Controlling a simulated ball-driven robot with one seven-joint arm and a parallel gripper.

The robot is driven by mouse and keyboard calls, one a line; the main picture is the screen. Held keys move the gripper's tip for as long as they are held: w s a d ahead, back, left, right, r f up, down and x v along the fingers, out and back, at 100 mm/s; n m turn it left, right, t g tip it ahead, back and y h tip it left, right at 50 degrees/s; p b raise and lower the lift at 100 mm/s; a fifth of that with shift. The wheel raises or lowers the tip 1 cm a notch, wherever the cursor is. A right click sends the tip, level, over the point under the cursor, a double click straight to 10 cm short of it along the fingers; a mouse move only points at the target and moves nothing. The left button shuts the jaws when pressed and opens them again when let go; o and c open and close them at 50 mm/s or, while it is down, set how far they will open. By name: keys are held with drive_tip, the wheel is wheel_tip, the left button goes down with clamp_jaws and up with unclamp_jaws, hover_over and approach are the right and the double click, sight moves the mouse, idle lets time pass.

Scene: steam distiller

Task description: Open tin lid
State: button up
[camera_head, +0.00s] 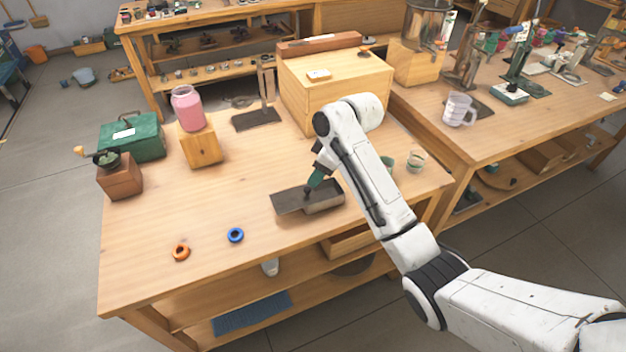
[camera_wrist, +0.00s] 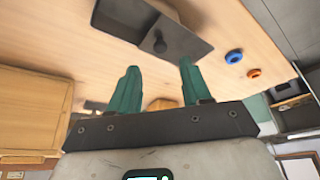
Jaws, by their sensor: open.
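A dark grey rectangular tin (camera_head: 326,204) sits near the front right of the wooden table. Its flat dark lid (camera_head: 287,203) lies shifted to the left, overhanging the tin's left side. The tin also shows at the top of the wrist view (camera_wrist: 116,19), with the lid (camera_wrist: 185,43) reaching to the right. A small round knob (camera_wrist: 160,45) stands on the lid. My gripper (camera_head: 312,186) is over the lid by the knob. In the wrist view its green fingers (camera_wrist: 159,68) are apart, with the knob seen beyond the gap. I cannot tell whether they touch anything.
A blue ring (camera_head: 235,235) and an orange ring (camera_head: 181,253) lie left of the tin on bare tabletop. A wooden cabinet (camera_head: 335,85) stands behind.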

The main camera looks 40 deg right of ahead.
drive_tip(key=shift+v, duration=2.15)
drive_tip(key=s+a+f+m+g, duration=0.1)
drive_tip(key=s+a+f+m, duration=0.2)
drive_tip(key=s+a+f, duration=1)
drive_tip(key=s+d+f+m+g+h, duration=0.1)
drive_tip(key=s+m+g+h, duration=0.1)
drive_tip(key=s, duration=1.8)
drive_tip(key=shift+m, duration=0.4)
